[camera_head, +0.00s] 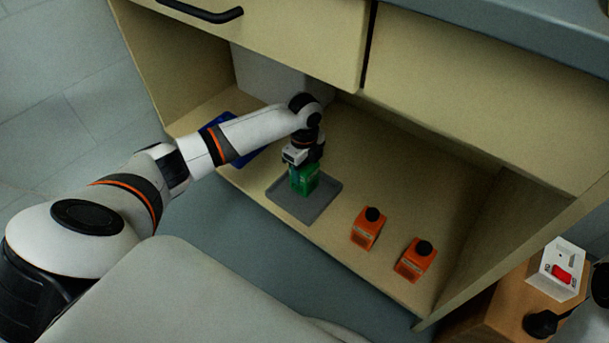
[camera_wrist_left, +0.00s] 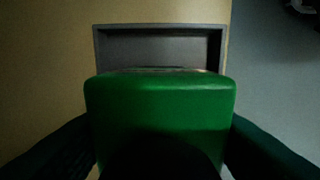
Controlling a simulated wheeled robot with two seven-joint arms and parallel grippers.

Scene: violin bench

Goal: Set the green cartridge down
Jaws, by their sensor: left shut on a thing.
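The green cartridge (camera_head: 305,180) is upright in my left gripper (camera_head: 300,165), over the grey tray (camera_head: 318,207) on the cabinet shelf. In the left wrist view the green cartridge (camera_wrist_left: 160,105) fills the middle, with dark fingers (camera_wrist_left: 160,150) on both sides of it. The far part of the tray (camera_wrist_left: 160,27) with its raised rim shows beyond the cartridge. Whether the cartridge's underside touches the tray is hidden. My right gripper does not show clearly in either view.
A blue object (camera_head: 215,124) lies partly behind my left arm. The drawer fronts (camera_head: 480,90) overhang the shelf. A white box with a red switch (camera_head: 556,270) is at right.

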